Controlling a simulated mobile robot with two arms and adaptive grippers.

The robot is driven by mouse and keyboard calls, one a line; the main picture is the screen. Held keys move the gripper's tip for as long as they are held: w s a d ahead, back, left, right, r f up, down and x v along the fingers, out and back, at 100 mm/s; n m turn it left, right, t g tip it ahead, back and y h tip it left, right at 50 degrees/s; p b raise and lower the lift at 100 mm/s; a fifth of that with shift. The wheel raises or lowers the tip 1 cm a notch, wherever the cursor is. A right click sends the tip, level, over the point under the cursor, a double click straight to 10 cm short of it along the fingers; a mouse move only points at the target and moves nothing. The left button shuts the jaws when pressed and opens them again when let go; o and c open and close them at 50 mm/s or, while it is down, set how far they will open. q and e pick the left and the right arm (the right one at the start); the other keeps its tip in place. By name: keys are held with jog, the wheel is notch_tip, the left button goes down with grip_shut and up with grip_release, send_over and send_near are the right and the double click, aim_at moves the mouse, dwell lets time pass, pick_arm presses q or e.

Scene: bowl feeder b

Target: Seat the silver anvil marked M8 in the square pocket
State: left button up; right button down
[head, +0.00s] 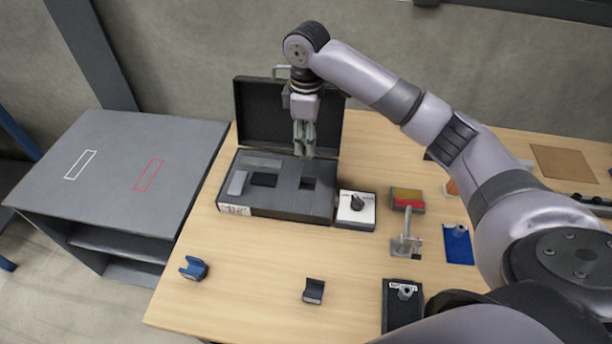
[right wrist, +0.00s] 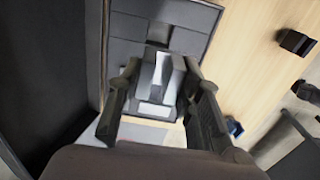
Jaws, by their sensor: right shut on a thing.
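My right gripper (head: 304,152) points down over the right half of the open black case. In the right wrist view its fingers (right wrist: 158,95) are closed on a grey-silver block (right wrist: 172,78), apparently the silver anvil. Its M8 mark cannot be read, and in the head view the fingers largely hide it. The case (head: 275,206) has dark recesses in its insert: one on the left (head: 263,180) and one on the right (head: 307,184), below the gripper. I cannot tell which is the square pocket, or whether the block touches the insert. My left gripper is not in view.
A light grey bar (head: 237,183) lies at the case's left end. The raised lid (head: 290,108) stands close behind the gripper. A knob box (head: 356,209) adjoins the case on the right. A blue cradle (head: 194,268) and dark block (head: 313,291) stand in front, with clear wood between.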

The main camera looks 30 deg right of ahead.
jog(key=p, duration=0.1)
send_near(308, 177)
jog(key=s+a+f, duration=0.1)
jog(key=s, duration=0.1)
notch_tip(308, 177, down, 5)
jog(key=shift+a+f+p, duration=0.1)
jog(key=shift+p, duration=0.2)
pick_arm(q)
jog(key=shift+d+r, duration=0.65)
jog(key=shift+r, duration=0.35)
pick_arm(e)
jog(key=shift+f, duration=0.3)
jog(key=c, duration=1.1)
grip_release()
jog(key=shift+f, duration=0.15)
